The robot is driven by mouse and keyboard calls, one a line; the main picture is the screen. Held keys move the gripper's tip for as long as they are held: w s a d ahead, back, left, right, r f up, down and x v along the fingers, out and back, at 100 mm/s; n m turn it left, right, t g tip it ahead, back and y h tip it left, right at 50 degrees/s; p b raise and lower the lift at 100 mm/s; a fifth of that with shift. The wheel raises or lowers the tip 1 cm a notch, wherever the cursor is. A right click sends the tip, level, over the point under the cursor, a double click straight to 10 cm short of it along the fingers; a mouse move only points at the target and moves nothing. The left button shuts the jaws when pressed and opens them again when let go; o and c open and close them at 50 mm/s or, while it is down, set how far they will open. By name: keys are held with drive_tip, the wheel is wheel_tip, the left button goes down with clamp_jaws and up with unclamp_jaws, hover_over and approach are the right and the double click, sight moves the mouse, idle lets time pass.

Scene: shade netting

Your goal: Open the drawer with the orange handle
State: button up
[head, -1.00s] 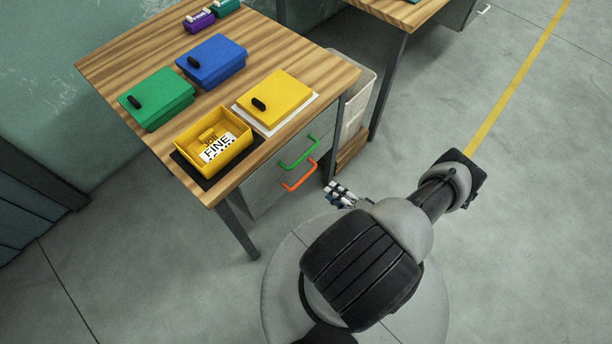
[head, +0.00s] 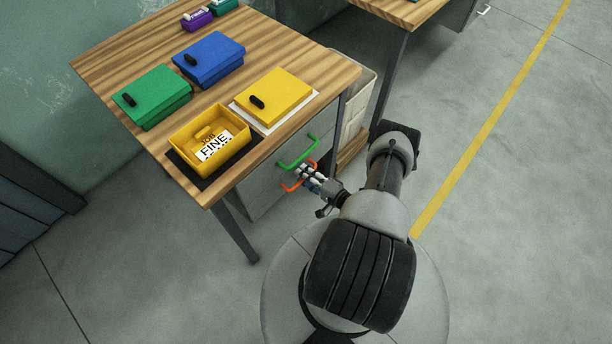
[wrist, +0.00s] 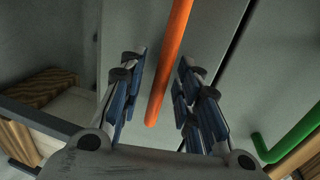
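The orange handle (head: 289,187) is on the front of a grey drawer unit under the wooden table, below the green handle (head: 298,152). My gripper (head: 304,172) is at the orange handle in the head view and partly covers it. In the wrist view the orange handle (wrist: 170,65) runs between the two fingers of my gripper (wrist: 162,82), with a gap on each side. The fingers are open. The green handle (wrist: 290,135) is off to the right there. The drawer front (wrist: 125,25) looks closed.
The table (head: 120,60) holds a yellow open bin (head: 183,135), a yellow box (head: 280,92), a blue box (head: 212,62) and a green box (head: 150,95). A table leg (head: 236,232) stands left of the drawers. A pale bin (head: 355,105) stands behind them. Floor is clear at right.

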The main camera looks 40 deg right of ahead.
drive_tip(key=shift+c, duration=0.6)
clamp_jaws()
